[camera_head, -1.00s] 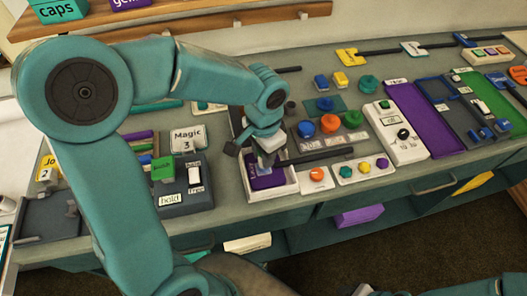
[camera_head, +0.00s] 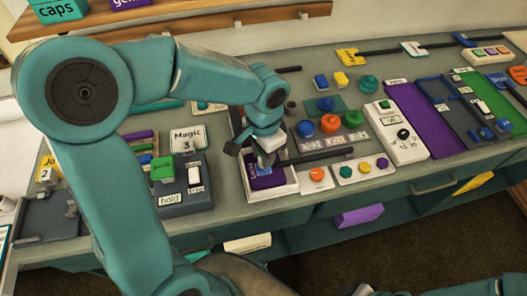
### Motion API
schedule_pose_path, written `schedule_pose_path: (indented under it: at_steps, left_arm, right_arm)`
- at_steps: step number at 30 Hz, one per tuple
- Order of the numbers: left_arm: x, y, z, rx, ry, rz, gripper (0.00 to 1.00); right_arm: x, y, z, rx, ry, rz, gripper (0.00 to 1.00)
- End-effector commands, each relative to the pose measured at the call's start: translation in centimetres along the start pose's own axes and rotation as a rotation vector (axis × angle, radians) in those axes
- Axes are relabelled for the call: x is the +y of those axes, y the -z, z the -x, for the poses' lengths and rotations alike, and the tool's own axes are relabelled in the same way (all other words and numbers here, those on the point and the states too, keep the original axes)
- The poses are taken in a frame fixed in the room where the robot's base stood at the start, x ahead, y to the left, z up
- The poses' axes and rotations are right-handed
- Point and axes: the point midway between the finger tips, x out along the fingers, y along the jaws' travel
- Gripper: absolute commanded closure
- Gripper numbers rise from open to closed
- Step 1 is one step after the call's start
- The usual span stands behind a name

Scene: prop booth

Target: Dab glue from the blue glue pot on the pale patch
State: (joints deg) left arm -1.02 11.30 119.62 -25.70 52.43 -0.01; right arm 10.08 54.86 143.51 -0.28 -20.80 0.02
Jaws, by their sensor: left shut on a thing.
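My left gripper (camera_head: 266,158) is shut, pointing down over a white tray (camera_head: 284,190) with a purple labelled piece (camera_head: 268,180) in it. What the jaws hold is small and mostly hidden by the fingers. A dark rod (camera_head: 318,155) runs right from beside the jaws; I cannot tell whether it is held. The blue glue pot (camera_head: 305,128) stands to the right of the gripper, in a row with an orange pot (camera_head: 330,123) and a green pot (camera_head: 352,118). I cannot pick out the pale patch for certain. My right gripper is not in view.
A panel with coloured knobs (camera_head: 345,172) lies right of the tray. A white switch box (camera_head: 402,145) stands further right, beside a purple mat (camera_head: 424,125). A grey switch box (camera_head: 171,198) is left of the tray. The counter's front edge is close below.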

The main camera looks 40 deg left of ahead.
Motion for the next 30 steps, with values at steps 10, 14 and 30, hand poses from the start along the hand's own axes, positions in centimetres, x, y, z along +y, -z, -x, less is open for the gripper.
schedule_pose_path:
  at_steps: [10,14,30]
  left_arm:
    - [0.7,-0.3,0.1,0.0,0.0,0.0,1.0]
    - [0.5,-0.2,0.1,0.0,0.0,0.001,1.0]
    - [0.0,0.0,-0.1,0.001,0.0,-0.001,1.0]
  right_arm:
    - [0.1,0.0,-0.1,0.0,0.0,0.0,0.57]
    - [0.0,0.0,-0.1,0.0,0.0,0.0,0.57]
    - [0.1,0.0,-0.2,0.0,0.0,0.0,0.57]
